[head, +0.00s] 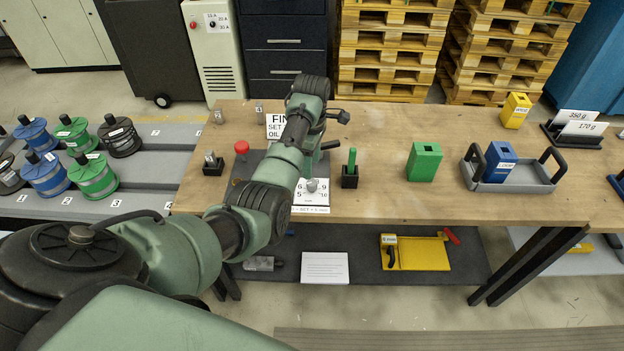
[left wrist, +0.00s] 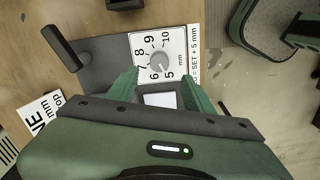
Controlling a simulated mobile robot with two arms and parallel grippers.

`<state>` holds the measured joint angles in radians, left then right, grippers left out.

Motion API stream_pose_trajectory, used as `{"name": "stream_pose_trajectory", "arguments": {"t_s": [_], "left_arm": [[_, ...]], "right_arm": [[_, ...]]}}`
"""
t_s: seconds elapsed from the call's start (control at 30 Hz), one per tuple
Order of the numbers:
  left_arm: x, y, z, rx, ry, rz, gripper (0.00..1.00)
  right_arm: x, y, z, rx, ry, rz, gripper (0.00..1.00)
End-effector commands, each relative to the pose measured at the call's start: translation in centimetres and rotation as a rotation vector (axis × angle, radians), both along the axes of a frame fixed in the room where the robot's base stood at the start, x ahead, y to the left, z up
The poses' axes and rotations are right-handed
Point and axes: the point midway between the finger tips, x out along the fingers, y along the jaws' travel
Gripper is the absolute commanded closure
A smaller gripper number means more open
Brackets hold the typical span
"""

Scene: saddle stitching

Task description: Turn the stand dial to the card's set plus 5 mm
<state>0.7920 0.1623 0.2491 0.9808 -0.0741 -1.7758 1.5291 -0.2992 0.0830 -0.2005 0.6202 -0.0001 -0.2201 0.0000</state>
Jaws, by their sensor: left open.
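The stand dial is a small grey knob (head: 312,185) on a white plate (head: 311,198) with numbers from 5 to 10 and "mm". It also shows in the left wrist view, as the knob (left wrist: 160,64) on the plate (left wrist: 143,44); its setting is too small to tell. A strip by it reads "SET + 5 mm" (left wrist: 194,55). The white card (head: 275,127) stands behind, its set value hidden by my arm; part of it shows in the left wrist view (left wrist: 40,118). My left gripper (head: 318,155) is open above the dial, its green fingers (left wrist: 160,82) apart and empty.
A red button (head: 242,147) stands left of the dial and a black holder with a green piece (head: 350,172) right of it. A green block (head: 424,161) and a grey tray (head: 520,187) with a blue box (head: 497,161) are farther right. The table between them is clear.

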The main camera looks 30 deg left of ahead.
Motion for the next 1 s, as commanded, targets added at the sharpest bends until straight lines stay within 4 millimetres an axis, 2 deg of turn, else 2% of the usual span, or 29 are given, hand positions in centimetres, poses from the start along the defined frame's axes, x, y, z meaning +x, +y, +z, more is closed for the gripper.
{"name": "stream_pose_trajectory", "arguments": {"t_s": [0.13,0.53,0.7,0.9,0.93,1.0], "left_arm": [[0.2,-0.1,-0.7,-0.011,0.01,0.029,0.48],[0.2,-0.1,-6.6,-0.009,0.008,0.026,0.48],[0.2,-0.1,-7.4,-0.009,0.006,0.026,0.48],[0.2,-0.1,-7.5,-0.009,0.005,0.025,0.48],[0.2,-0.1,-7.5,-0.009,0.005,0.025,0.51],[0.2,-0.1,-7.5,-0.009,0.005,0.025,0.71]], "right_arm": [[0.0,0.0,0.3,0.0,0.001,0.0,0.06],[-0.1,0.4,0.7,0.005,0.001,-0.003,0.06],[-0.1,0.5,0.7,0.006,0.001,-0.003,0.06],[-0.1,0.5,0.7,0.005,0.001,-0.004,0.06],[-0.1,0.5,0.7,0.005,0.001,-0.004,0.06],[-0.1,0.5,0.7,0.005,0.001,-0.003,0.06]]}}
